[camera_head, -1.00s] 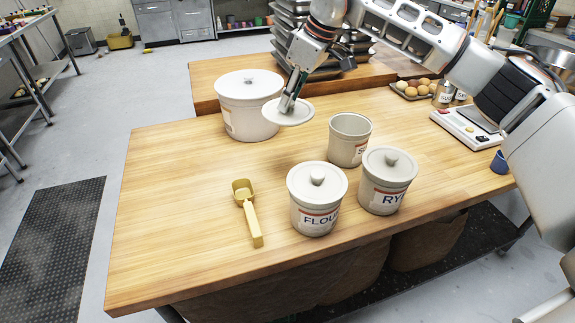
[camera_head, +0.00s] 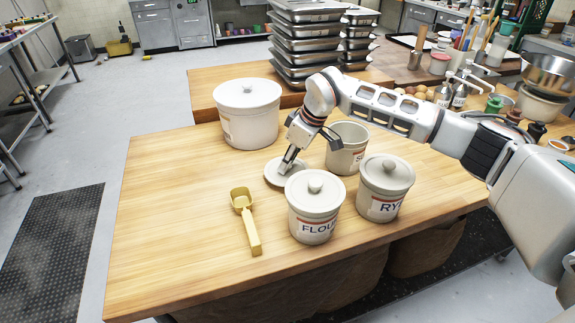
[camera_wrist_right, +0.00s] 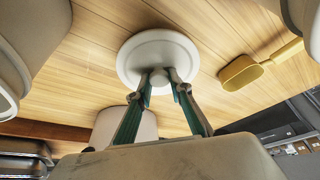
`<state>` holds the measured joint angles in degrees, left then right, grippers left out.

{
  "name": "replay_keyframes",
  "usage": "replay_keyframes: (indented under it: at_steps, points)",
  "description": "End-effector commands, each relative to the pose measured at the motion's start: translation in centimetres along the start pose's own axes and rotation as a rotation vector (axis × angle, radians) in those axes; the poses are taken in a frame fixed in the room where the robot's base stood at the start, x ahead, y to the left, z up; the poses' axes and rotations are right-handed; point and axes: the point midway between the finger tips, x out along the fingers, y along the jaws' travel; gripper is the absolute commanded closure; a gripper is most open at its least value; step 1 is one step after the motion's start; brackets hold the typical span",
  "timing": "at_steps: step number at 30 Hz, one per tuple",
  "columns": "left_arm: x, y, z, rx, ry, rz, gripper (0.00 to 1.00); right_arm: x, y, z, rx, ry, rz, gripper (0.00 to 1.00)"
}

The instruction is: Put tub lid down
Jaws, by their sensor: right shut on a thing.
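The pale round tub lid (camera_head: 274,177) is in my right gripper (camera_head: 287,165), low over or on the wooden table behind the flour tub (camera_head: 314,223). The wrist view shows the lid (camera_wrist_right: 157,42) with both fingertips (camera_wrist_right: 160,77) closed on its knob. I cannot tell whether the lid touches the wood. My left gripper is out of view.
A large lidded tub (camera_head: 248,125) stands behind the lid on the table (camera_head: 170,200). A yellow scoop (camera_head: 246,218) lies to its left front. Stacked metal trays (camera_head: 305,50) stand at the back. The table's left side is clear.

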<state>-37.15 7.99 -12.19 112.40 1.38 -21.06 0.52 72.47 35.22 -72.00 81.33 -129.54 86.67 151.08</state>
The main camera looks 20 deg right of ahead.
Motion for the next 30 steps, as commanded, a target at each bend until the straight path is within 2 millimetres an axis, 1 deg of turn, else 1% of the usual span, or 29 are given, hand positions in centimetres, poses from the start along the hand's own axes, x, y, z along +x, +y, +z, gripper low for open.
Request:
replay_keyframes:
  at_steps: [1,3,14,15,17,26,30]
  points:
    - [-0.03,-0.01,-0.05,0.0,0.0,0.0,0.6,0.71,-0.04,0.29,0.0,0.0,-0.001,1.0]
    - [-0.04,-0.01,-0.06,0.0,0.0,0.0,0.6,1.23,-0.05,0.5,0.0,0.0,-0.001,1.0]
    - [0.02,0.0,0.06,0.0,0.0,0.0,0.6,1.58,-0.04,0.63,-0.001,0.001,0.0,1.0]
    - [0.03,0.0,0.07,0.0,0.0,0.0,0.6,1.62,-0.03,0.64,-0.001,0.001,0.0,0.77]
    - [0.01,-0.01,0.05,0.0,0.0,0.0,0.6,1.57,-0.03,0.62,-0.001,0.001,0.0,0.63]
    - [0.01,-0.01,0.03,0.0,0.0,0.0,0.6,1.55,-0.03,0.62,-0.001,0.001,0.0,0.63]
    - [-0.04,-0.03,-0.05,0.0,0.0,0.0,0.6,0.93,0.03,0.46,-0.001,0.002,0.001,0.63]
